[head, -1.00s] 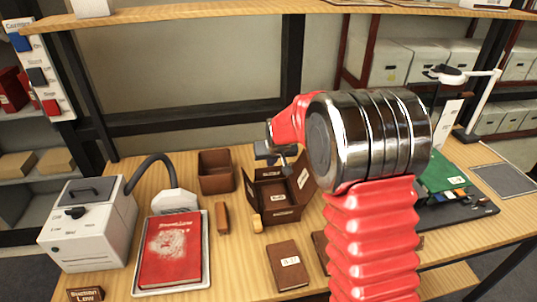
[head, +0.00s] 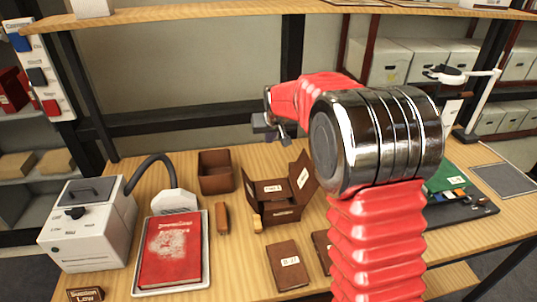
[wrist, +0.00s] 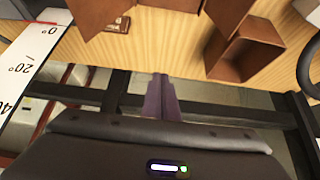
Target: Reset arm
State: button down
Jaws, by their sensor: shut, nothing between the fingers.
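My arm, red with a dark metal joint, stands at the right of centre in the head view. My gripper (head: 275,131) is at its far end, raised above and behind the open brown box (head: 282,198). In the wrist view my gripper (wrist: 160,85) shows as narrow purplish fingers, shut together with nothing between them. The box stands on the table (head: 235,262) with flaps spread and a labelled brown piece showing inside. My arm hides part of the table on the right.
A brown open bin (head: 216,172) stands left of the box. A red book (head: 171,250) lies on a tray beside a white machine (head: 92,225) with a hose. Brown books lie in front. A shelf (head: 230,20) runs above the table.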

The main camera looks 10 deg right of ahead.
dwell(0.4)
jog(key=s+f+g, duration=0.2)
jog(key=s+f, duration=0.2)
jog(key=s, duration=0.1)
jog(key=s+r, duration=0.3)
jog(key=s, duration=1)
jog(key=s+r, duration=0.4)
jog(key=s, duration=0.9)
jog(key=s+r, duration=0.3)
jog(key=s, duration=1)
jog(key=shift+d+r+t, duration=0.15)
jog(key=shift+r+t, duration=0.1)
jog(key=shift+t, duration=0.15)
jog(key=shift+s, duration=0.15)
